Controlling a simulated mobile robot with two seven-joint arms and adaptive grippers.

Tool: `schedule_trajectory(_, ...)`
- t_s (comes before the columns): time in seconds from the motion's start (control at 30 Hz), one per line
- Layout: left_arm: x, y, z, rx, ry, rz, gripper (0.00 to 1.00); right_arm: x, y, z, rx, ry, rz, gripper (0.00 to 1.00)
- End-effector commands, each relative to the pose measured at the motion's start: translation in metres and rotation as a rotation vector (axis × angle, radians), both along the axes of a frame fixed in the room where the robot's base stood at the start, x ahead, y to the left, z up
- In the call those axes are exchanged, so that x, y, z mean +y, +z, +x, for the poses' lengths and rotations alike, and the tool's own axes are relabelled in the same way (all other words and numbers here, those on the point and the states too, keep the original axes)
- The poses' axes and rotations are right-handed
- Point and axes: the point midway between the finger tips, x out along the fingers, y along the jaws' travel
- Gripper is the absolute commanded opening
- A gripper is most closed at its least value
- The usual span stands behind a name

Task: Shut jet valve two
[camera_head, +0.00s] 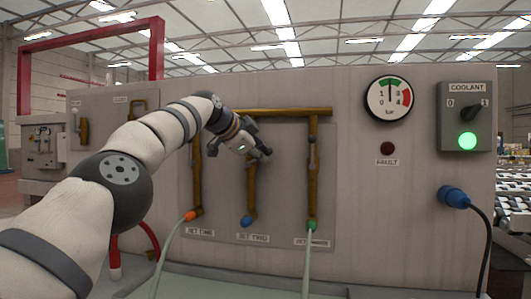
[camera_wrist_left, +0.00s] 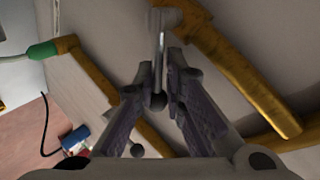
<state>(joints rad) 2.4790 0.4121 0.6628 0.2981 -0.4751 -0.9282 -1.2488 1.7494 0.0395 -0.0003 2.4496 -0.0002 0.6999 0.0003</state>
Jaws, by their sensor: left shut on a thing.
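The jet two pipe (camera_head: 251,190) is the middle of three brass pipes on the grey panel, with a blue fitting (camera_head: 247,221) at its lower end. My left gripper (camera_head: 260,151) is at the upper part of this pipe and hides most of the valve there. In the left wrist view, my left gripper (camera_wrist_left: 159,82) is shut on a slim metal valve lever (camera_wrist_left: 161,35) with a dark round tip between the fingers. The lever's angle to its pipe is hard to judge. My right gripper is not in view.
The jet one pipe (camera_head: 196,170) and jet three pipe (camera_head: 312,180) stand close on either side. A pressure gauge (camera_head: 390,98) has its needle near the green part. The coolant box (camera_head: 465,115) shows a lit green lamp. The fault lamp (camera_head: 387,148) is dark.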

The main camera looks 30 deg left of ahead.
Motion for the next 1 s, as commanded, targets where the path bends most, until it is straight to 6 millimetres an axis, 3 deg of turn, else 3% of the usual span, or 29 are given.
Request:
schedule_trajectory(0.5,-0.010,-0.015,0.001,0.113,-0.003,0.418,0.00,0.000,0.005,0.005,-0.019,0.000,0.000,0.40)
schedule_trajectory(1.0,-0.010,-0.027,0.003,0.166,-0.003,0.589,0.00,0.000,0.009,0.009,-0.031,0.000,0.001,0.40)
